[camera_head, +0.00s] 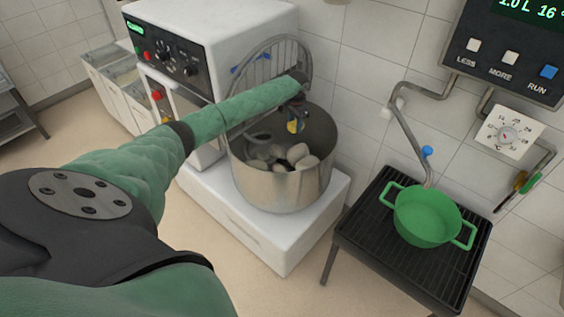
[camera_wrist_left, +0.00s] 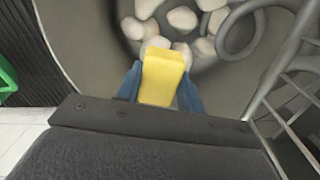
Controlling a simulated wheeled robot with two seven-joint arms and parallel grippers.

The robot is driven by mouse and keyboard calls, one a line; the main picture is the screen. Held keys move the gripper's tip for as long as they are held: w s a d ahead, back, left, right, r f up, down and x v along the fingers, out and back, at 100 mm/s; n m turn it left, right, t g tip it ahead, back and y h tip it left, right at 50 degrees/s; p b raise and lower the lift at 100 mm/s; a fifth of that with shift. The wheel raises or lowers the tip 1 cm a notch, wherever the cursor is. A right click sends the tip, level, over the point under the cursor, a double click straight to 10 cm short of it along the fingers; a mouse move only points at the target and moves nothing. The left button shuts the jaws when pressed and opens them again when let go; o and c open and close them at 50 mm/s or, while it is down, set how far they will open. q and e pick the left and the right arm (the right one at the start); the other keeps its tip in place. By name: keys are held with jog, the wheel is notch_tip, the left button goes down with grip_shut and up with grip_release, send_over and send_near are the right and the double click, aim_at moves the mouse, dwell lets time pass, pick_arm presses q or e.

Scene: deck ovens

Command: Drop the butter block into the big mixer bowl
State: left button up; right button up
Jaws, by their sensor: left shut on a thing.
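The big mixer bowl (camera_head: 283,187) is a large grey metal bowl on the white base of the mixer, with several pale lumps inside. My left arm reaches across from the left, and my left gripper (camera_head: 296,122) is over the bowl's opening. In the left wrist view the yellow butter block (camera_wrist_left: 162,77) is held between the blue fingers of my left gripper (camera_wrist_left: 160,88). The bowl's interior (camera_wrist_left: 85,45) and the lumps show below the block. My right gripper is not in view.
A curved wire guard (camera_head: 268,62) stands at the back of the bowl. The white mixer (camera_head: 215,30) is behind it. To the right, a green pot (camera_head: 425,218) stands on a black slatted stand (camera_head: 372,232) under a bent pipe. A control panel hangs at top right.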

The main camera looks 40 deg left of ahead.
pick_arm(q)
jog(key=o, duration=1.1)
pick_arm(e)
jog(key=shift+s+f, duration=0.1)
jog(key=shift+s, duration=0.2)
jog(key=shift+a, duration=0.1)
pick_arm(q)
jog(key=shift+r, duration=0.1)
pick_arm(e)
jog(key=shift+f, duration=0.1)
pick_arm(q)
jog(key=shift+r, duration=0.25)
notch_tip(320, 180, up, 6)
jog(key=b, duration=0.2)
jog(key=shift+f+b, duration=0.2)
jog(key=shift+b, duration=0.15)
jog(key=shift+r, duration=0.75)
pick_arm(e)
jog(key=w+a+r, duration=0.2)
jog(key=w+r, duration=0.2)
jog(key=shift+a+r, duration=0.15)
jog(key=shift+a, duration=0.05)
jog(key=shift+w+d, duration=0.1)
